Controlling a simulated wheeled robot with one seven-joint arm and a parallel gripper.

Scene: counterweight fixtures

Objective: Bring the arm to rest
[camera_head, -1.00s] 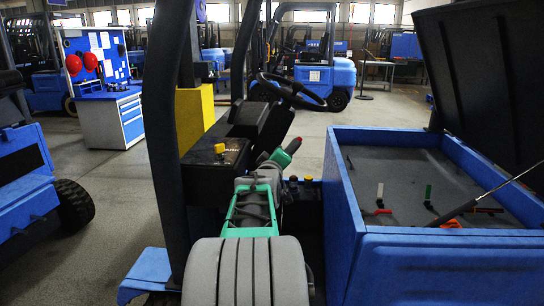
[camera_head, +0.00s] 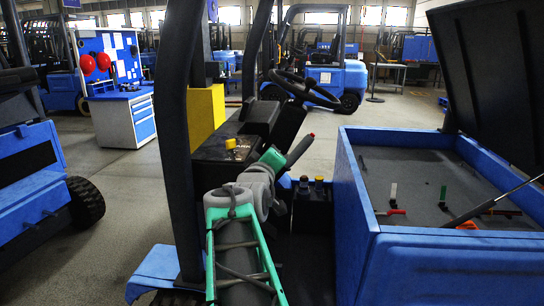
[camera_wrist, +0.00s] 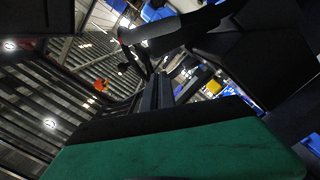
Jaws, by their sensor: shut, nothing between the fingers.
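My arm rises from the bottom middle of the head view in grey and green links. It bends near the dark cab of a blue forklift, with its far green part (camera_head: 272,158) beside the dashboard and below the steering wheel (camera_head: 303,88). In the wrist view my gripper (camera_wrist: 163,80) shows as dark parallel bars beyond the green housing, shut and empty. I cannot clearly make out the fingers in the head view.
The open blue compartment (camera_head: 362,240) stands close on the right, its black lid (camera_head: 490,70) raised. Several small levers and a rod are inside it. A dark post (camera_head: 187,150) stands close left of my arm. Open floor (camera_head: 125,200) lies further left.

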